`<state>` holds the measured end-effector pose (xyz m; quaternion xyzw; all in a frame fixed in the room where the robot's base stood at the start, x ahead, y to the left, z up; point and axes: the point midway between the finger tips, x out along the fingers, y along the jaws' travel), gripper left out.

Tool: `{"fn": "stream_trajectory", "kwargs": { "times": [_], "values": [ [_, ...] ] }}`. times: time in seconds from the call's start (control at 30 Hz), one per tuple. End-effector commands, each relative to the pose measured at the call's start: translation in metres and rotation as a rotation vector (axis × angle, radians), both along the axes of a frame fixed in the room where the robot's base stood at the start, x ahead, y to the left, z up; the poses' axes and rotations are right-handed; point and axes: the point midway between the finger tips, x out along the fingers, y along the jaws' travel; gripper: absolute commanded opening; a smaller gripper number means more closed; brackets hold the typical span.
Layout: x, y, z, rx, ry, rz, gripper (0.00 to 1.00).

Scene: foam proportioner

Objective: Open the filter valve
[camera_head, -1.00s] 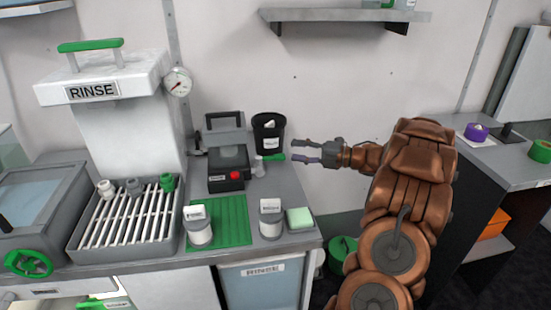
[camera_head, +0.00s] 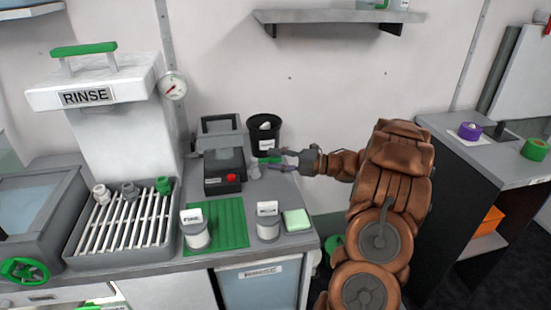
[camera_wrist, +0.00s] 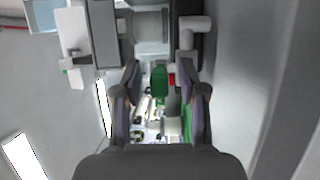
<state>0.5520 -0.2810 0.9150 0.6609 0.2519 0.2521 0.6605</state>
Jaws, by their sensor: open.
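A small green handle, which looks like a valve lever, shows in the wrist view (camera_wrist: 159,80) between my fingers. In the head view only a bit of green shows beside my fingertips, below the black bucket, so most of the handle is hidden there. I cannot read any label that names it as the filter valve. My gripper (camera_head: 276,160) is open, with its fingers pointing left at the back of the counter. In the wrist view my gripper (camera_wrist: 160,92) has a finger on each side of the handle. I cannot tell whether either finger touches it.
A black bucket (camera_head: 263,130) stands behind my fingertips. A dark machine with a red button (camera_head: 223,165) is just left of them. Labelled jars (camera_head: 195,232) and a sponge (camera_head: 297,219) stand nearer the front edge. A green wheel (camera_head: 25,270) is at far left.

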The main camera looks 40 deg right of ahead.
Motion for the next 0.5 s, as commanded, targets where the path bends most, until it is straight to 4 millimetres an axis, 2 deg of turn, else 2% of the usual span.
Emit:
{"fn": "stream_trajectory", "kwargs": {
  "times": [0.3,0.5],
  "values": [
    [0.0017,0.0012,-0.0002,-0.001,0.001,-0.001,0.42],
    [0.0017,0.0012,-0.0001,-0.001,0.001,-0.001,0.21]
  ]
}}
